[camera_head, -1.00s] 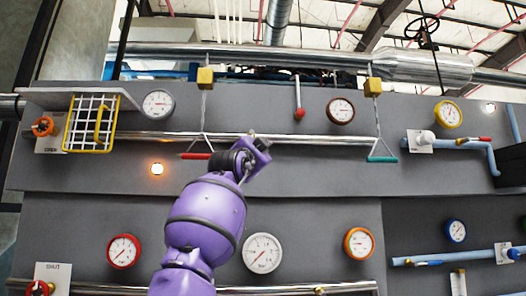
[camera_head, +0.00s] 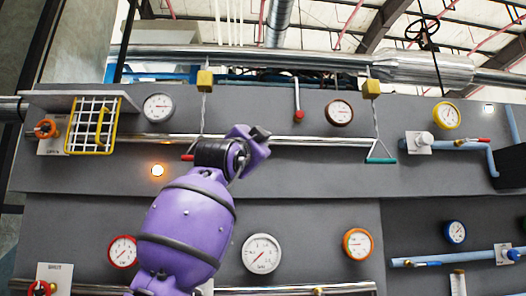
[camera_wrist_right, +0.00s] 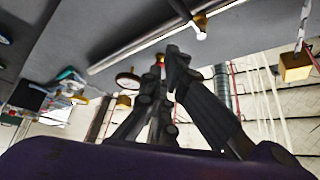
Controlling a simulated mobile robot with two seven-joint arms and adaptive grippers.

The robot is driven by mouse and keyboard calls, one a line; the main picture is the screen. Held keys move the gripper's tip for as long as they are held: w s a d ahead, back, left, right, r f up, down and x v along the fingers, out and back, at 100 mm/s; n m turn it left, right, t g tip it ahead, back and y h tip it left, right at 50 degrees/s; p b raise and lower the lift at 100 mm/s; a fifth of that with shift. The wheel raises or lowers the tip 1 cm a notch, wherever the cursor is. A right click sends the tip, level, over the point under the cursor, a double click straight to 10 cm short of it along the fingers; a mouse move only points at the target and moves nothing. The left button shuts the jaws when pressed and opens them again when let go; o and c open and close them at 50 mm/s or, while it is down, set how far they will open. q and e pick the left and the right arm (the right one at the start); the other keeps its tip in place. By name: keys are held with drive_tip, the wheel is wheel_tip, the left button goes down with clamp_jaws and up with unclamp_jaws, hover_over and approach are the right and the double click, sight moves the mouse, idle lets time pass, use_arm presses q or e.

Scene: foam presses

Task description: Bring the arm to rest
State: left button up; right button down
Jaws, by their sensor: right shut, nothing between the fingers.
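My purple right arm rises from the bottom of the head view, in front of the grey panel (camera_head: 90,215). Its gripper (camera_head: 260,133) is at the top of the arm, pointing right and mostly hidden behind the purple wrist. In the right wrist view the dark fingers (camera_wrist_right: 171,62) are together with nothing between them. They appear below a metal rail, and I cannot tell how far from it. My left gripper is not in view.
A hanging pull with a red handle (camera_head: 187,157) is partly covered by my arm. A teal-handled pull (camera_head: 381,160) hangs to the right. A white wire basket (camera_head: 93,125) is at left. Gauges, a red-knobbed lever (camera_head: 298,114) and pipes (camera_head: 440,262) line the panel.

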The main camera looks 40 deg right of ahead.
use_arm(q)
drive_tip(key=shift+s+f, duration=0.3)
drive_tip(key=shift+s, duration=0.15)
